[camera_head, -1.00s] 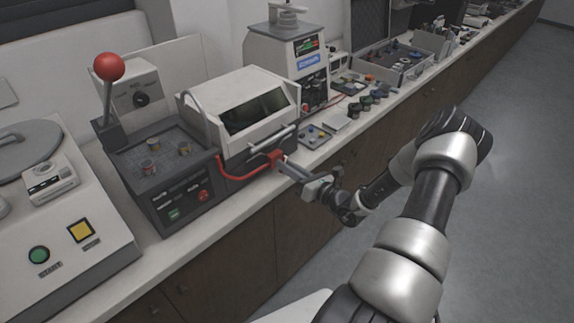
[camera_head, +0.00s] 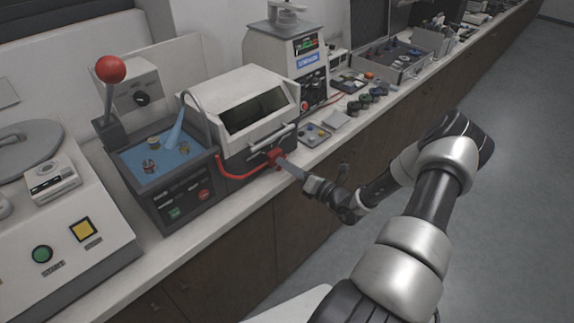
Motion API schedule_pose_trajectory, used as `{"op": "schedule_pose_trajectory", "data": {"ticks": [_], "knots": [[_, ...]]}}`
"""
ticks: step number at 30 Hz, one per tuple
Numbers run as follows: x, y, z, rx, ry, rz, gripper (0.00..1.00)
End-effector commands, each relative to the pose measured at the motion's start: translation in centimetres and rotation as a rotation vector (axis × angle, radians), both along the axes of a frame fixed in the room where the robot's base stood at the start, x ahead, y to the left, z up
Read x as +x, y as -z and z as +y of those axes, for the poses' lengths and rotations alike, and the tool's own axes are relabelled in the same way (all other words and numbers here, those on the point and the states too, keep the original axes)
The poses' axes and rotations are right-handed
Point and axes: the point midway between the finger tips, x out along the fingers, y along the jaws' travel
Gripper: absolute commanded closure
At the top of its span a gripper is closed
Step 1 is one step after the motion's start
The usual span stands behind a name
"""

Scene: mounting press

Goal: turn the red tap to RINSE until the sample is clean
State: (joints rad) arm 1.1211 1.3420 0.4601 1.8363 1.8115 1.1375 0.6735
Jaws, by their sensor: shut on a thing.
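The red tap (camera_head: 276,157) is on the front of the white-topped machine, with a red hose running from it to the left. My gripper (camera_head: 285,164) is at the tap from the front right, with its fingers shut on it. A curved grey spout (camera_head: 189,96) pours a blue stream of water into the dark basin (camera_head: 160,193) to the left. Blue water (camera_head: 134,160) covers the basin floor. Several small round samples (camera_head: 150,165) sit in the water. Whether they are clean is too small to tell.
A lever with a red ball (camera_head: 110,69) stands at the basin's back left. A machine with a green button (camera_head: 42,254) is at the left. A press with a lit display (camera_head: 306,45) stands behind. Small trays and cups crowd the counter to the right. The floor at right is clear.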

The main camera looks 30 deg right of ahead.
Motion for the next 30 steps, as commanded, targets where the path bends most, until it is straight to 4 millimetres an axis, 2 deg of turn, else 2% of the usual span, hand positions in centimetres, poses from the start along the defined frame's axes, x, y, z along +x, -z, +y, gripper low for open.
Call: {"op": "schedule_pose_trajectory", "data": {"ticks": [6,7,10,18,22,26,30], "knots": [[-0.1,0.1,0.0,-0.001,0.0,0.003,1.0],[-0.1,0.1,0.0,-0.001,0.0,0.003,0.84],[-0.1,0.1,0.0,-0.001,0.0,0.003,0.68],[-0.1,0.1,0.0,-0.001,0.0,0.001,0.68],[-0.7,0.1,-0.4,-0.002,0.002,0.002,0.68],[-2.6,0.1,-1.1,-0.001,0.003,0.003,0.68],[-5.8,0.1,-2.2,-0.002,0.004,0.002,0.68]]}}
